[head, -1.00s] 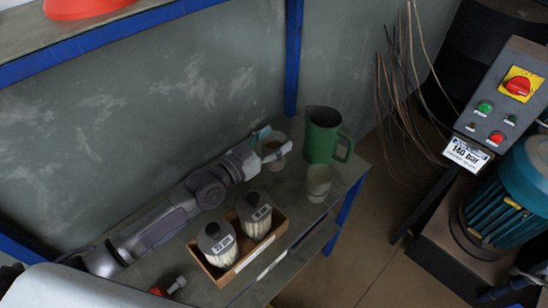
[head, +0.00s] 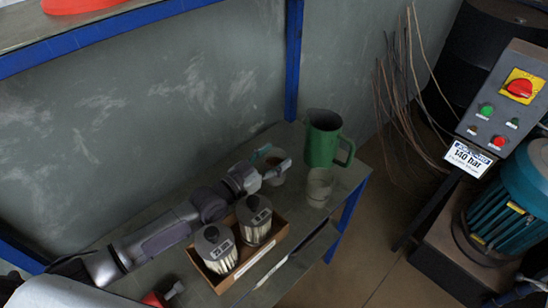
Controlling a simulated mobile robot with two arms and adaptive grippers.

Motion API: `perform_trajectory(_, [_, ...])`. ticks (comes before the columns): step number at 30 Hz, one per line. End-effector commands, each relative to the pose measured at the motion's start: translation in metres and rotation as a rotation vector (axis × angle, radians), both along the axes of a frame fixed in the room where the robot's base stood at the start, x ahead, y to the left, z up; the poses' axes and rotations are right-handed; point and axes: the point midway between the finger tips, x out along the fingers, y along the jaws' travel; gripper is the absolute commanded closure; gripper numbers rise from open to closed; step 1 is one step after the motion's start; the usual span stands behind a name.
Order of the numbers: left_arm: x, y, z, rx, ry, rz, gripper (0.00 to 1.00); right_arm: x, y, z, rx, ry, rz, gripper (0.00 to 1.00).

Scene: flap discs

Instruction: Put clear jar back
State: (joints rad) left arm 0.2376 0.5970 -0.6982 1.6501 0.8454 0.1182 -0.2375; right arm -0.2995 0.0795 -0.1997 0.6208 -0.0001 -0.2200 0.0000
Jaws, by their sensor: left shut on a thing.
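My left gripper (head: 276,172) reaches along the bench from the lower left and is shut on a small clear jar (head: 273,163). The fingers hide part of the jar, and a teal edge shows beside its rim. I cannot tell whether its base touches the bench. A second pale, see-through jar (head: 318,188) stands upright to the right, apart from the gripper.
A green jug (head: 323,140) stands behind the second jar. A wooden box (head: 275,243) with two dark-capped filters is in front of my arm. A red-ended item (head: 153,299) lies at lower left. A blue post (head: 293,60) rises behind the bench.

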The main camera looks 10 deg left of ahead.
Motion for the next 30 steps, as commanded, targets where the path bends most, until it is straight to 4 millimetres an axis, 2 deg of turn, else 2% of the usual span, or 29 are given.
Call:
perform_trajectory(1, [-0.001, 0.0, -0.008, 0.002, 0.011, 0.0, 1.0, 0.0, 0.0, -0.003, 0.0, 0.0, 0.0, 0.6])
perform_trajectory(7, [-0.002, 0.0, -0.014, 0.003, 0.019, -0.001, 1.0, 0.0, 0.0, -0.005, 0.0, 0.0, 0.0, 0.6])
perform_trajectory(8, [-0.003, 0.0, -0.016, 0.005, 0.023, -0.002, 0.33, 0.0, 0.0, -0.005, 0.0, 0.001, 0.0, 0.6])
perform_trajectory(12, [-0.004, -0.001, -0.018, 0.006, 0.029, -0.003, 0.11, 0.0, 0.0, -0.005, 0.0, 0.001, 0.0, 0.6])
perform_trajectory(21, [-0.004, -0.001, -0.018, 0.004, 0.031, -0.003, 0.11, 0.0, 0.0, -0.005, 0.0, 0.001, 0.0, 0.6])
perform_trajectory(26, [-0.004, -0.001, -0.002, 0.003, 0.03, -0.003, 0.11, -0.001, 0.0, 0.009, 0.0, 0.001, 0.0, 0.6])
perform_trajectory(30, [-0.025, 0.013, -0.007, 0.007, 0.03, -0.003, 0.11, 0.0, 0.0, 0.005, 0.0, 0.001, 0.001, 0.6])
